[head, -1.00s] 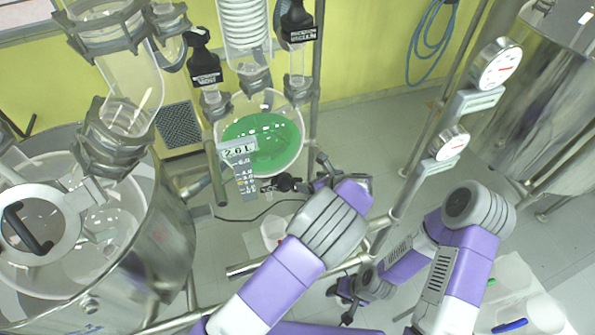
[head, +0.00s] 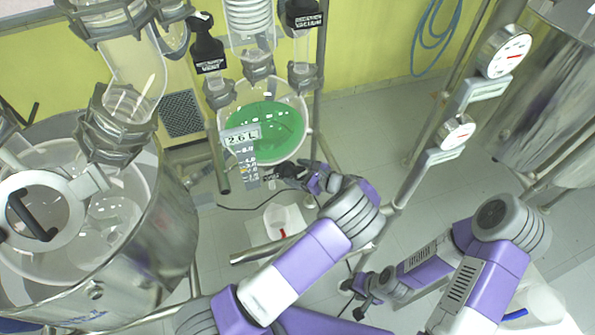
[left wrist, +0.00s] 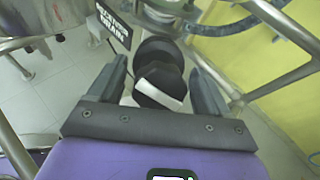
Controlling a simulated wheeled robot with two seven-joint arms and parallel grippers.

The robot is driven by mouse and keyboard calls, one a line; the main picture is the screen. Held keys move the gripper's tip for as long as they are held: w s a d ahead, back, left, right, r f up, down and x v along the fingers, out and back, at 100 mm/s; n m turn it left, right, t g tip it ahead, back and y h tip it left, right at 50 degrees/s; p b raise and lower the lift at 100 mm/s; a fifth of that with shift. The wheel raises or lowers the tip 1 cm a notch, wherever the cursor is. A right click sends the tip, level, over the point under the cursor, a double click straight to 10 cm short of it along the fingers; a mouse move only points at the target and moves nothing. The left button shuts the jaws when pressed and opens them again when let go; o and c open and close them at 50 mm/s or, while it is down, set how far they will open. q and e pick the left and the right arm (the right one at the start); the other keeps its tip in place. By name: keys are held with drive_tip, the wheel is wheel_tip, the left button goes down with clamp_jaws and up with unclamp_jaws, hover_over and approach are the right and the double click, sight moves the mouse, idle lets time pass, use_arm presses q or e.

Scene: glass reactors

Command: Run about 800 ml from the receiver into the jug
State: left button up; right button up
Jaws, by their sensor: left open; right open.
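The receiver (head: 292,112) is a round glass vessel holding green liquid, with a "2.6 L" readout tag (head: 241,138) at its front left. Below it is a dark drain valve handle (head: 287,171). In the left wrist view the black valve knob (left wrist: 158,85) with a white stripe lies between the open fingers of my left gripper (left wrist: 160,92). In the head view my left gripper (head: 306,176) is beside the valve, partly hidden by its wrist. The white jug (head: 284,221) with a red mark stands on the floor below. My right gripper (head: 358,298) is open, low and away from the receiver.
A steel reactor vessel (head: 165,240) stands at the left. Two dial gauges (head: 506,51) are on a post at the right. Labelled black vent (head: 207,50) and vacuum (head: 304,14) handles sit above the receiver. Frame tubes surround it.

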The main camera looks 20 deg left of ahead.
use_arm(q)
drive_tip(key=shift+a, duration=0.15)
drive_tip(key=shift+c, duration=0.3)
drive_tip(key=c, duration=0.9)
drive_tip(key=shift+f, duration=0.1)
drive_tip(key=shift+c, duration=0.2)
